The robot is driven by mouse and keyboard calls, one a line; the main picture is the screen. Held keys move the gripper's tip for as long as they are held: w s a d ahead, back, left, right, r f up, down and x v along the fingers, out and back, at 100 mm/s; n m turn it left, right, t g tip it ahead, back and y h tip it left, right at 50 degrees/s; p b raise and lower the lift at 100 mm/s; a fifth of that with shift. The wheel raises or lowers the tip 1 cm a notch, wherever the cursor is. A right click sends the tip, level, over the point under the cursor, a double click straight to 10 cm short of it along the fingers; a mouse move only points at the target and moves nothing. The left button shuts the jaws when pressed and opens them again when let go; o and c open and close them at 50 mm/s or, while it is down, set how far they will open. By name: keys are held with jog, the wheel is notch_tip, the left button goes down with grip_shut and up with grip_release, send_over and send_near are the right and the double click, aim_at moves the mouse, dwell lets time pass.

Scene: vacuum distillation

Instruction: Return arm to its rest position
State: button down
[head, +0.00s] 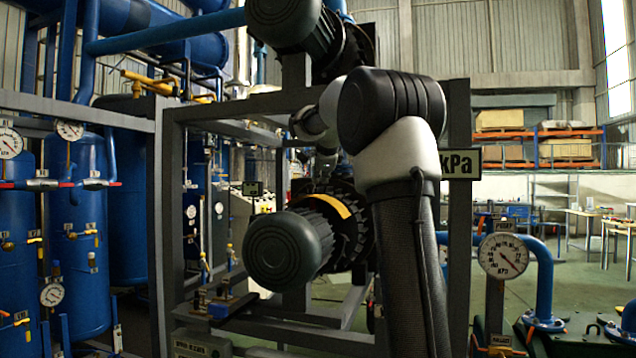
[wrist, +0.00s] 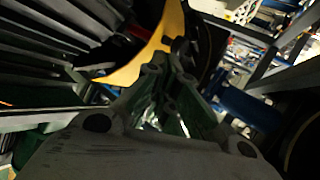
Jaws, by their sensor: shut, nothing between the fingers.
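My arm rises at the right of centre in the head view, with its elbow up and its forearm reaching away into the frame. My gripper is hidden there behind the arm. In the wrist view my gripper (wrist: 172,95) is shut and empty, its fingers together. A dark finned motor (head: 285,250) with a yellow band lies just left of my arm in the head view. In the wrist view the yellow band (wrist: 150,50) and dark fins (wrist: 50,45) are close to the fingers. I cannot tell whether anything touches.
A grey metal frame (head: 160,215) surrounds the motor. Another motor (head: 300,25) sits above. Blue tanks (head: 85,230) and pipes fill the left. Open floor shows at the far right.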

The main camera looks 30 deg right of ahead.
jog(key=v, duration=0.8)
jog(key=s+a+f+n+g+y, duration=0.1)
jog(key=s+a+f+n+g, duration=0.1)
jog(key=s+f+n, duration=0.4)
jog(key=s+a+f+n+g+y, duration=0.1)
jog(key=s+a+f+n+g, duration=0.15)
jog(key=f+n, duration=0.6)
jog(key=s+a+f+n+y, duration=0.1)
jog(key=s+a+f+n, duration=0.1)
jog(key=s+a+f, duration=0.2)
jog(key=s+a+f+n+g, duration=0.1)
jog(key=s+a+f+n, duration=0.2)
jog(key=s+f, duration=0.4)
jog(key=s+a+f+n+y, duration=0.1)
jog(key=s+a+f+n, duration=0.2)
jog(key=s, duration=1.2)
jog(key=shift+a+f+y, duration=0.3)
jog(key=shift+a+f, duration=1.35)
jog(key=shift+f, duration=0.2)
jog(key=shift+n, duration=0.25)
